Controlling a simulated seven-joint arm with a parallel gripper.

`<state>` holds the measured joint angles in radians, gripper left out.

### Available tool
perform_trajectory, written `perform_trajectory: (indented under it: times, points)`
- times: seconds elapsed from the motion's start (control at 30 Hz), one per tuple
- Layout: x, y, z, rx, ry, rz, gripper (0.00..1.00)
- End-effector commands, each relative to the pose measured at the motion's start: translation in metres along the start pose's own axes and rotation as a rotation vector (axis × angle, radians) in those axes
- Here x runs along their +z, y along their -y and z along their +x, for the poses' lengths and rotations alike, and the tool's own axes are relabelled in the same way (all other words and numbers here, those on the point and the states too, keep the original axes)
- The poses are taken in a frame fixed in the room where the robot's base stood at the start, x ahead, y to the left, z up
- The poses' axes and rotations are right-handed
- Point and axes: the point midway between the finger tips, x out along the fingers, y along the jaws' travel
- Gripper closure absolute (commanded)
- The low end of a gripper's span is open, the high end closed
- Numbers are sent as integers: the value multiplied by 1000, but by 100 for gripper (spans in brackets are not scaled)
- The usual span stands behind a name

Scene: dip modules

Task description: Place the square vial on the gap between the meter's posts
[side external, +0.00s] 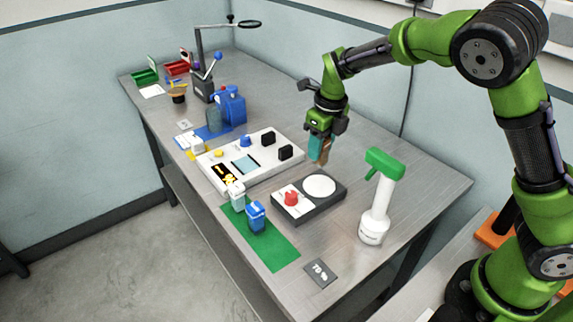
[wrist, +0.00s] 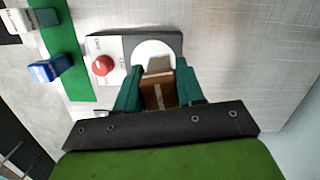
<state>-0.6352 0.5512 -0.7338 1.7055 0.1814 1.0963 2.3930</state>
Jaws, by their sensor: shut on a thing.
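My gripper (wrist: 158,92) is shut on a brown, square-sided vial (wrist: 158,95) with a paler top end. In the side external view my gripper (side external: 320,140) holds the vial (side external: 325,153) in the air above the bench, behind the round-plate unit. The meter (side external: 212,160) appears to be the white panel with a light blue screen (side external: 245,164), a blue knob and two black blocks standing apart, likely its posts (side external: 268,138) (side external: 285,152). The vial is to the right of these blocks, apart from them. The meter is not visible in the wrist view.
A dark unit with a white disc (side external: 319,186) and red knob (side external: 291,198) stands in front of my gripper. A green mat (side external: 275,248) bears small blue and white containers. Bare bench lies right of the meter.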

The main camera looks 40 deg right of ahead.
Motion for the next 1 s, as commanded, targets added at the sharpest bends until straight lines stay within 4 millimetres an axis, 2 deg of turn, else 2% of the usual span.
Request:
perform_trajectory:
  times: [0.1, 0.27, 0.7, 1.0]
  points:
    - [2, 0, 0, -14, 0, 110, 97]
    - [9, 2, 2, -23, -1, 178, 97]
    - [94, 11, 21, -25, -1, 181, 97]
    - [137, 14, 31, -24, -1, 180, 97]
